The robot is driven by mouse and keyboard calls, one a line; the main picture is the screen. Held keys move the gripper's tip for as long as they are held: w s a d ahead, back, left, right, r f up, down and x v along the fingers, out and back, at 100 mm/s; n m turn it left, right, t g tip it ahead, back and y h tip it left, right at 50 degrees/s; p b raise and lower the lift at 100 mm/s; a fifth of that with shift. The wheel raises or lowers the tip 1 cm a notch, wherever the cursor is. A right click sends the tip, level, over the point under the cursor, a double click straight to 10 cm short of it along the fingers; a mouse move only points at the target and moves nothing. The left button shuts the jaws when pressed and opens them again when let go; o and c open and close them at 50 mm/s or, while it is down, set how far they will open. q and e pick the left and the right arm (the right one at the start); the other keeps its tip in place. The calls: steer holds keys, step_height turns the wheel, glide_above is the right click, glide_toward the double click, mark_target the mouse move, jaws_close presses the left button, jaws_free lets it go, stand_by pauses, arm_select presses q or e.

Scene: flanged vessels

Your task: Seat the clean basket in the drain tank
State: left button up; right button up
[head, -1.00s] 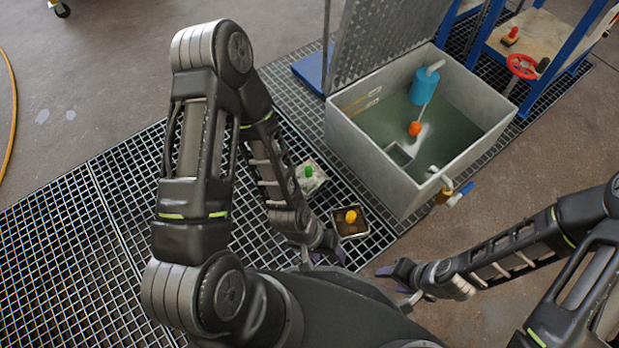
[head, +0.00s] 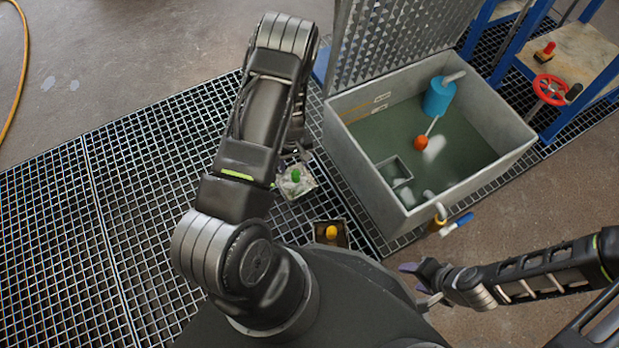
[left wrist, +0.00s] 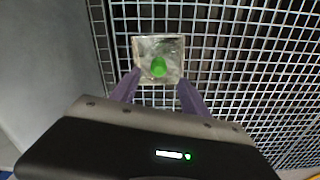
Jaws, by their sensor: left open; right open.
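A pale square basket with a green knob (head: 296,180) sits on the floor grating, left of the grey open tank (head: 365,185). The tank holds murky liquid, and a square frame (head: 395,171) shows inside its near left corner. In the head view my forearm hides my left gripper. My right gripper (head: 415,285) is open and empty, in front of the tank.
A darker basket with a yellow knob (head: 331,233) stands on the grating nearer me. The tank's perforated lid (head: 395,40) stands open. Inside are a blue cylinder (head: 438,97) and an orange ball (head: 421,143). A valve (head: 437,222) juts from the near corner. A blue rack stands right.

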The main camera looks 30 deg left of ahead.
mark_target(295, 173)
arm_select(q)
steer(key=shift+s, duration=0.1)
steer(key=shift+f+b, duration=0.5)
steer(key=shift+f, duration=0.75)
steer(key=shift+f, duration=0.1)
steer(key=f+b, duration=0.1)
steer(key=f, duration=0.2)
steer(key=f+b, duration=0.1)
steer(key=shift+w+f+b, duration=0.15)
steer(key=shift+w+b, duration=0.1)
steer(key=shift+b, duration=0.1)
steer(key=shift+f, duration=0.45)
steer(key=shift+r, duration=0.1)
steer(key=shift+c, duration=0.2)
